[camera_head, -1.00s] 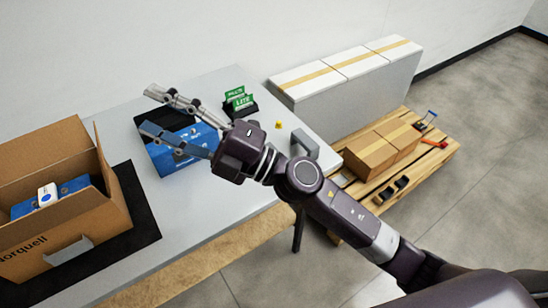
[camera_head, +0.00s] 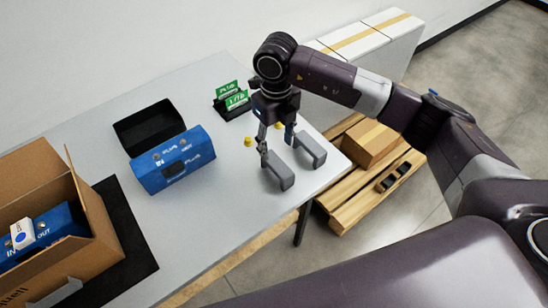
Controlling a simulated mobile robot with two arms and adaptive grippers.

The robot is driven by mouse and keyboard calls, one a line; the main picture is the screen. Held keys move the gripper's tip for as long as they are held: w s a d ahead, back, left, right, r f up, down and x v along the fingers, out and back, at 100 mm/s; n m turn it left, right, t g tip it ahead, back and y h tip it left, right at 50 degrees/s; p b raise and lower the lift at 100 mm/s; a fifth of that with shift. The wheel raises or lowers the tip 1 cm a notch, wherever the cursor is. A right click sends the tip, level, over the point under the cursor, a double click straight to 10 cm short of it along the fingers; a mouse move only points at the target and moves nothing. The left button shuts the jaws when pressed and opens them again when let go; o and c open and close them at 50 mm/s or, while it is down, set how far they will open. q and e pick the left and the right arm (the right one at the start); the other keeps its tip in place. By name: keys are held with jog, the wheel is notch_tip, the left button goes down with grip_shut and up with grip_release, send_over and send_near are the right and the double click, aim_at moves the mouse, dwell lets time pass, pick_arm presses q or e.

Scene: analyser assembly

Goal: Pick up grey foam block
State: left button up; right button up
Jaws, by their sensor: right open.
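Two grey foam blocks lie on the table near its right end. The nearer grey foam block (camera_head: 279,172) has a raised end at its upper left. The other grey foam block (camera_head: 311,149) is to its right, near the table edge. My right gripper (camera_head: 277,151) points down with its fingers apart. One fingertip shows at the top end of the nearer block and the other near the left end of the farther block. I cannot tell whether either finger touches a block. My left gripper is not in view.
A blue unit (camera_head: 174,160) and a black open tray (camera_head: 146,126) are left of the gripper. Green cards (camera_head: 236,100) in a black holder and a small yellow piece (camera_head: 248,142) are close by. A cardboard box (camera_head: 94,227) stands at left. The front middle table is clear.

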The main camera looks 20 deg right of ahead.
aim_at(276, 163)
jog(key=shift+s+a+f+p, duration=0.1)
jog(key=shift+s+f+p, duration=0.25)
jog(key=shift+s+f, duration=0.3)
jog(key=shift+s+f+p, duration=0.15)
jog(key=shift+f+p, duration=0.3)
jog(key=shift+f, duration=0.2)
jog(key=shift+s+f+p, duration=0.15)
jog(key=shift+f+p, duration=0.25)
jog(key=shift+f, duration=0.2)
notch_tip(276, 163, down, 2)
jog(key=shift+w+a+f, duration=0.1)
jog(key=shift+w+f, duration=0.05)
jog(key=shift+f, duration=0.25)
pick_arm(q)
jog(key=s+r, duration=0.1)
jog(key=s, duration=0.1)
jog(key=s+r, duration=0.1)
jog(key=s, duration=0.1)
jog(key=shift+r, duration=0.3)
pick_arm(e)
jog(key=c, duration=1.1)
jog(key=shift+o, duration=0.2)
jog(key=shift+r, duration=0.1)
